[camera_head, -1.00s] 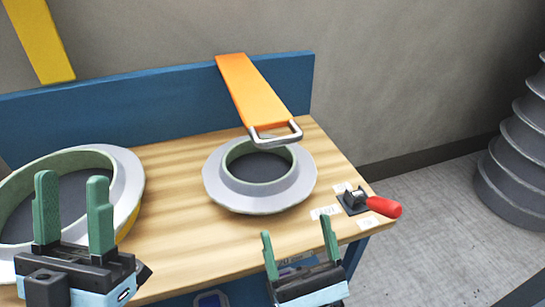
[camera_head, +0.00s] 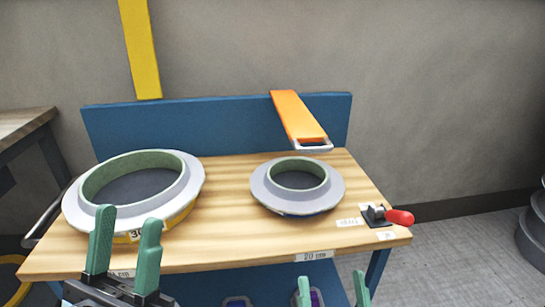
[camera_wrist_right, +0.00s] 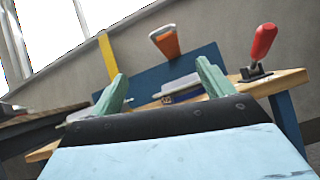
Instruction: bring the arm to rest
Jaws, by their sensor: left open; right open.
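My left gripper (camera_head: 124,250) is open and empty, with green fingers, in front of the table's near edge at the lower left of the head view. My right gripper (camera_head: 333,291) is open at the bottom of the head view, and only its fingertips show. Its green fingers also show in the right wrist view (camera_wrist_right: 163,90), apart, with nothing seen between them up close. Both grippers stand clear of the moulds.
A wooden table (camera_head: 228,232) bears a large grey ring mould (camera_head: 80,212) and a smaller one (camera_head: 325,197). A red-handled lever (camera_head: 399,217) is at the right corner. An orange strap (camera_head: 298,115) and a yellow strip (camera_head: 140,50) are at the blue back panel (camera_head: 220,128).

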